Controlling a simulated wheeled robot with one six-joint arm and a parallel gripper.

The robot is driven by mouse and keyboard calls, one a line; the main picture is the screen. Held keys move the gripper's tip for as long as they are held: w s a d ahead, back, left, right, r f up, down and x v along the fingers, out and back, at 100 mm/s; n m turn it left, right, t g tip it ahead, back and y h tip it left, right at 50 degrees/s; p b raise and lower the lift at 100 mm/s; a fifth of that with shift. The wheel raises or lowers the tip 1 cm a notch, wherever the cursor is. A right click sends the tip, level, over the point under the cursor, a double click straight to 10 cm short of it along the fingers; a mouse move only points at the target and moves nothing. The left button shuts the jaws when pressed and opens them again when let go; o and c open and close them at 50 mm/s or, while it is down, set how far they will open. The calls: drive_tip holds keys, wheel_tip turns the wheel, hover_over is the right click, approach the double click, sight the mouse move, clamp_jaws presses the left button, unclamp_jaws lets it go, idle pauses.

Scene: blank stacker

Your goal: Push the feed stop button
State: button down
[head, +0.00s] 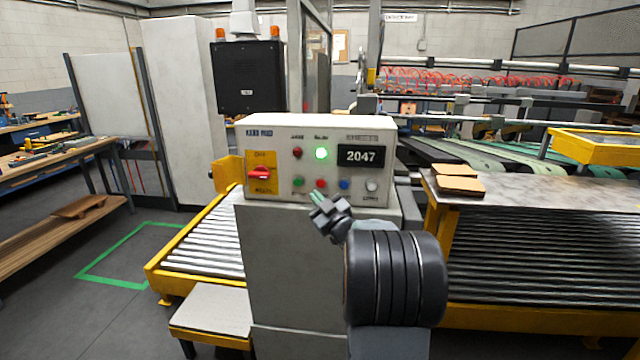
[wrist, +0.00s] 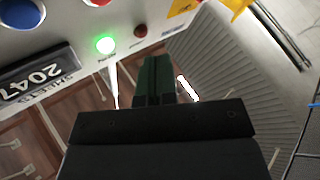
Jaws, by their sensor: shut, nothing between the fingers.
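The control panel (head: 270,135) is a pale box with a row of push buttons. A red button (head: 320,183) sits in the lower row between a green button (head: 298,182) and a blue button (head: 344,184). The small labels are too blurred to tell which is feed stop. My gripper (head: 317,198) is just below the red button in the head view, its green fingertips shut and empty. In the wrist view, the fingertips (wrist: 155,62) point toward the panel; the red button (wrist: 97,2) is cut by the top edge. I cannot tell whether they touch the panel.
A lit green lamp (head: 321,153) and an unlit red lamp (head: 298,153) are above the buttons. A display (head: 361,156) reads 2047. A red rotary switch (head: 260,173) on yellow is at left, a white button (head: 371,185) at right. A roller conveyor (head: 200,240) stands left.

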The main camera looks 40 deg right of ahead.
sight(321, 187)
drive_tip(key=shift+w+d+p, duration=0.4)
drive_tip(key=shift+w+d, duration=1.7)
drive_tip(key=shift+w, duration=0.15)
drive_tip(key=shift+w+d, duration=0.15)
idle(0.5)
drive_tip(key=shift+w+d, duration=0.15)
drive_tip(key=shift+w+d+b, duration=0.3)
drive_tip(key=shift+w+d, duration=0.05)
idle(1.0)
drive_tip(key=shift+s+a, duration=0.1)
idle(0.3)
drive_tip(key=shift+s+a+b, duration=0.55)
drive_tip(key=shift+b, duration=0.1)
drive_tip(key=shift+s, duration=0.1)
